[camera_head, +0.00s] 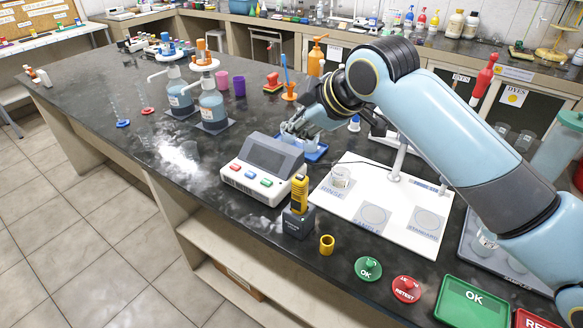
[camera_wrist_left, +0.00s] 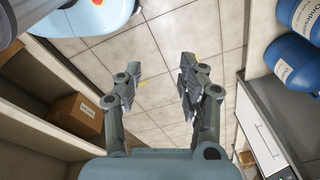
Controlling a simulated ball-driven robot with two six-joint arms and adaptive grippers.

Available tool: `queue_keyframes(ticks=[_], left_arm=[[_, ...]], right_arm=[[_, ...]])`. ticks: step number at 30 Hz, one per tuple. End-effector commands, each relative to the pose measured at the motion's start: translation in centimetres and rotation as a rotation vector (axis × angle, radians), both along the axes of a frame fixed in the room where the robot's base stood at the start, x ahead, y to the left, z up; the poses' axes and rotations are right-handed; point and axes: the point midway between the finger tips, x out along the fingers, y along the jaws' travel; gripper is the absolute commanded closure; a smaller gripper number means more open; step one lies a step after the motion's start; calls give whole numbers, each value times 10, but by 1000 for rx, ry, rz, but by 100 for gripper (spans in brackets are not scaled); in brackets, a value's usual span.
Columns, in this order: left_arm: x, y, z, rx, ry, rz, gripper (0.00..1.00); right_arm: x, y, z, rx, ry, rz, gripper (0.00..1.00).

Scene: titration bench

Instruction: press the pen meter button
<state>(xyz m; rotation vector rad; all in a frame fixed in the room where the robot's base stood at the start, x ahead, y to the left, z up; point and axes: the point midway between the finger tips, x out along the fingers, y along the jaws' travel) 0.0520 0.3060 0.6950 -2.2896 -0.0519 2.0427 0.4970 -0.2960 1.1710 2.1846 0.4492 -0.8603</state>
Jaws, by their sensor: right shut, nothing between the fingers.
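The yellow pen meter (camera_head: 299,194) stands upright in a dark holder (camera_head: 298,222) at the front edge of the bench, right of a grey console (camera_head: 262,170) with coloured buttons. Its own button is too small to make out. My right gripper (camera_head: 292,131) is shut and empty behind the console, above a blue tray (camera_head: 316,154); it is apart from the pen meter. In the left wrist view my left gripper (camera_wrist_left: 158,78) is open and empty, with floor tiles beyond its fingers. The left gripper does not show in the head view.
A yellow cap (camera_head: 327,244) and green (camera_head: 368,268) and red (camera_head: 406,289) discs lie in front. Dispenser bottles (camera_head: 211,104) stand at the back left. A cardboard box (camera_wrist_left: 75,117) sits on a low shelf.

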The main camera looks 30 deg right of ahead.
Motion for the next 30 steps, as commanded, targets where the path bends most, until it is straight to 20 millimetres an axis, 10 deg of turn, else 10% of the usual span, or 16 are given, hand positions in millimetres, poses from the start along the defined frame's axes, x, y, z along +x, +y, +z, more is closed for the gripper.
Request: queue_keyframes(ticks=[14, 30], left_arm=[[-18, 0, -1, 1, 26, 1, 60], [-8, 0, -48, 0, 12, 0, 60]], right_arm=[[-1, 0, -10, 0, 4, -1, 100], [-1, 0, -79, 0, 2, -1, 100]])
